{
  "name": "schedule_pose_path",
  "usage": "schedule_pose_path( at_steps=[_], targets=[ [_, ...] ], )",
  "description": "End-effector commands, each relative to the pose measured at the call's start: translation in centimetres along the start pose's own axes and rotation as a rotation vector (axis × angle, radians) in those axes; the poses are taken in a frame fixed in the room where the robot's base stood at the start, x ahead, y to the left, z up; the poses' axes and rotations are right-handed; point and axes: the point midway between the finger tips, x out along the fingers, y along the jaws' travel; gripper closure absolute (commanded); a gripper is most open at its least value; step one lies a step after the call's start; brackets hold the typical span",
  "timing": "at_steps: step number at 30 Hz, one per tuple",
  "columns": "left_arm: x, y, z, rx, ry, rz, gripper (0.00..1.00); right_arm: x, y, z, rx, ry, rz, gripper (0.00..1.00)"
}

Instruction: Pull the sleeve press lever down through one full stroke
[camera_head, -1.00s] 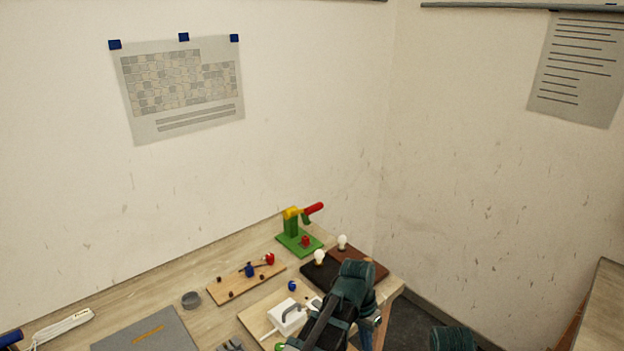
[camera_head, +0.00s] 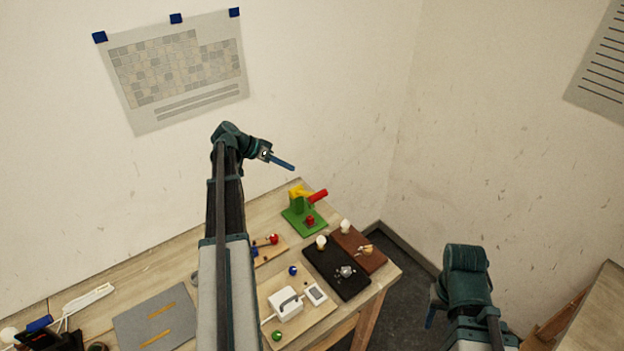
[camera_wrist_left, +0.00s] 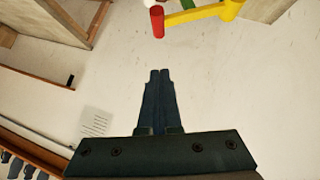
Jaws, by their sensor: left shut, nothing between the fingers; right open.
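The sleeve press stands at the back right of the bench in the head view, with a green base (camera_head: 303,222), a yellow lever arm (camera_head: 298,192) and a red handle (camera_head: 318,196). My left gripper (camera_head: 284,163) is shut and empty, in the air above and left of the handle in the picture. In the left wrist view, the shut fingers (camera_wrist_left: 159,75) point towards the red handle (camera_wrist_left: 157,22), apart from it. My right gripper (camera_head: 432,312) is open, low at the right, off the bench, its fingers partly hidden.
A black board (camera_head: 336,281) and a brown board (camera_head: 358,248) with bulbs lie in front of the press. A wooden board carries a white box (camera_head: 285,304). A grey mat (camera_head: 155,318) lies left. Walls stand close behind the bench.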

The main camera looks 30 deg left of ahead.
Motion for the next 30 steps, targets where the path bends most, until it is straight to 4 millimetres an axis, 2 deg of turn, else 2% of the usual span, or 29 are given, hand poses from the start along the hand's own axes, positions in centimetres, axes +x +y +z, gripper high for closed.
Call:
schedule_pose_path(
  at_steps=[5,18,24,30],
  targets=[
    [1.8,-0.1,0.3,0.002,-0.002,0.001,1.0,1.4,-0.1,-0.1,0.001,0.0,0.0,0.5],
    [10.8,-0.1,0.5,0.002,-0.003,0.002,1.0,7.4,-0.7,-0.5,0.001,0.002,0.001,0.5],
    [12.2,0.0,2.2,-0.001,-0.003,0.001,1.0,9.4,-0.8,-0.6,-0.005,0.002,0.002,0.5],
    [12.9,0.1,2.8,-0.001,-0.003,0.001,1.0,10.3,-0.9,-0.7,-0.008,0.002,0.002,0.5]
  ],
)
